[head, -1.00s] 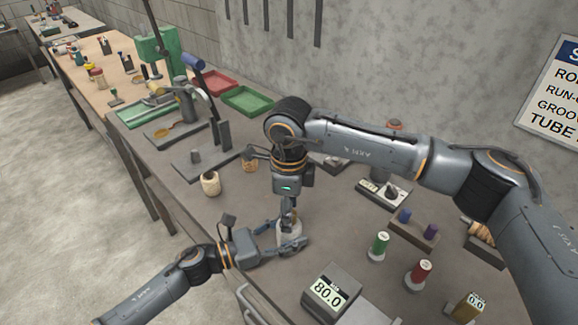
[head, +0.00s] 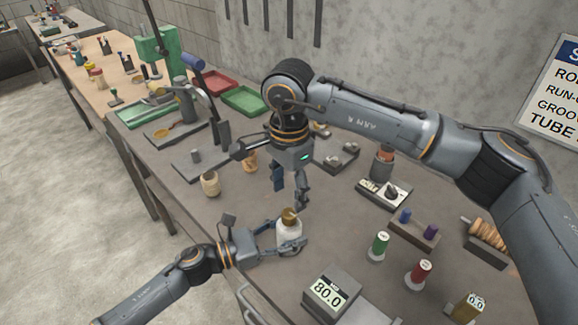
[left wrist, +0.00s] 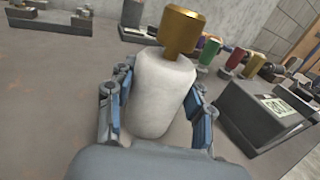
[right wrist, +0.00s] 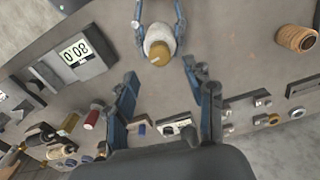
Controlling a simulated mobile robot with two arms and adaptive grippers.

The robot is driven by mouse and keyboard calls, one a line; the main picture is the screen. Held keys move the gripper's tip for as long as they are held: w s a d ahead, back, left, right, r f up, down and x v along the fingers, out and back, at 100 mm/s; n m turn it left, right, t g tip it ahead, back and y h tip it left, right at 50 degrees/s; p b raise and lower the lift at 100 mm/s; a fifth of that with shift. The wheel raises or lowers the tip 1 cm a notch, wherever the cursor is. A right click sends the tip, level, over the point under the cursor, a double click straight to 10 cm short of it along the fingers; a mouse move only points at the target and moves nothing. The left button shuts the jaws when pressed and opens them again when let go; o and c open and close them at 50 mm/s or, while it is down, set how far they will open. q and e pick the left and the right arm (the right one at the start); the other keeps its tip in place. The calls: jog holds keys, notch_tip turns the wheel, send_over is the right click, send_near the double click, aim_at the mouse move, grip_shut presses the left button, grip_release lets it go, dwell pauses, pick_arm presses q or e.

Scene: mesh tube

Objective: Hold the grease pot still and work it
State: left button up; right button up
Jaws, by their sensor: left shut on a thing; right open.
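The grease pot (head: 289,229) is a white rounded body with a brass-coloured knob (head: 289,215) on top. It stands upright near the front edge of the bench. My left gripper (head: 284,239) is shut around the white body from the side; the left wrist view shows the pot (left wrist: 160,95) between its two fingers. My right gripper (head: 289,192) is open and empty above and behind the pot, pointing down. In the right wrist view the pot (right wrist: 159,45) lies beyond the open fingers, apart from them.
A box with a display (head: 330,292) stands right of the pot. Green (head: 380,244) and red (head: 420,270) spools stand farther right. A small tan pot (head: 210,183) stands to the left. A grey stand with a lever (head: 205,150) is behind it. Bare bench lies around the grease pot.

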aim_at(288, 213)
notch_tip(288, 213, up, 6)
jog(key=shift+f, duration=0.1)
dwell(0.4)
